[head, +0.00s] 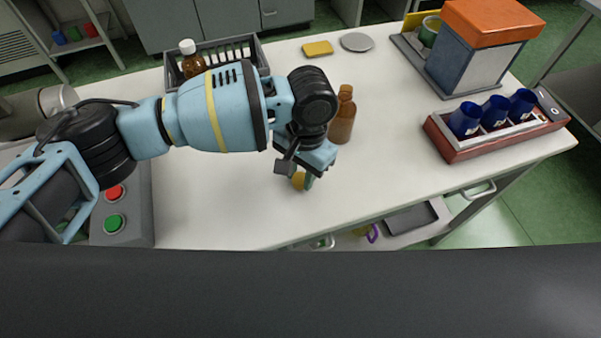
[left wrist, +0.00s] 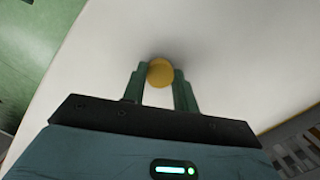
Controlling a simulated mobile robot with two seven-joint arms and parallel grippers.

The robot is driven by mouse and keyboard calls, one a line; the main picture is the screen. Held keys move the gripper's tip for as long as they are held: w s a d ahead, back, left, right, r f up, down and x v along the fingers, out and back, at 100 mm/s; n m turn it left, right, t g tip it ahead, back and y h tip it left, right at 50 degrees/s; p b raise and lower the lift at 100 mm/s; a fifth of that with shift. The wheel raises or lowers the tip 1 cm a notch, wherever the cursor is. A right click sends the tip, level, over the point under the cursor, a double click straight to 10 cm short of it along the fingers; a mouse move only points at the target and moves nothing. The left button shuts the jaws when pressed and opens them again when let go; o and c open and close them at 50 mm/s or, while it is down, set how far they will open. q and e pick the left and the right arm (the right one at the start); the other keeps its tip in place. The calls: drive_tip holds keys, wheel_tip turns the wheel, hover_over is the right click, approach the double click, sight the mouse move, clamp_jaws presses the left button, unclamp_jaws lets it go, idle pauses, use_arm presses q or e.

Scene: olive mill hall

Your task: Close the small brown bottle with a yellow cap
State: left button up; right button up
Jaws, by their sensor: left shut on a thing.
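My left gripper (head: 302,180) is shut on the yellow cap (head: 298,180), near the front edge of the white table. The cap also shows in the left wrist view (left wrist: 160,73), between the two green fingertips (left wrist: 160,84). The small brown bottle (head: 342,117) stands upright on the table, just behind and to the right of the gripper. Its neck is bare, with no cap on it. Part of its left side is close to or behind my wrist. My right gripper is not in view.
A dark crate (head: 262,53) holds a brown bottle with a white cap (head: 190,60). A yellow sponge (head: 317,49) and grey disc (head: 357,42) lie at the back. A red tray (head: 460,150) with blue cups stands right. A button box (head: 125,225) is at left. The table's middle right is clear.

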sight(302, 181)
use_arm(q)
drive_tip(key=shift+r, duration=0.8)
drive_tip(key=shift+s+d+r, duration=0.1)
drive_tip(key=shift+d+r, duration=0.1)
drive_tip(key=shift+r, duration=0.3)
drive_tip(key=shift+d+r, duration=0.15)
drive_tip(key=shift+r, duration=0.35)
drive_tip(key=s+d, duration=0.1)
drive_tip(key=d, duration=0.3)
drive_tip(key=s+d, duration=0.2)
drive_tip(key=d, duration=0.2)
drive_tip(key=s+d+r+b, duration=0.1)
drive_tip(key=s+d, duration=0.1)
drive_tip(key=d, duration=0.3)
drive_tip(key=shift+s, duration=0.25)
drive_tip(key=shift+s+d+r, duration=0.1)
drive_tip(key=shift+s+d, duration=0.1)
drive_tip(key=shift+d, duration=0.4)
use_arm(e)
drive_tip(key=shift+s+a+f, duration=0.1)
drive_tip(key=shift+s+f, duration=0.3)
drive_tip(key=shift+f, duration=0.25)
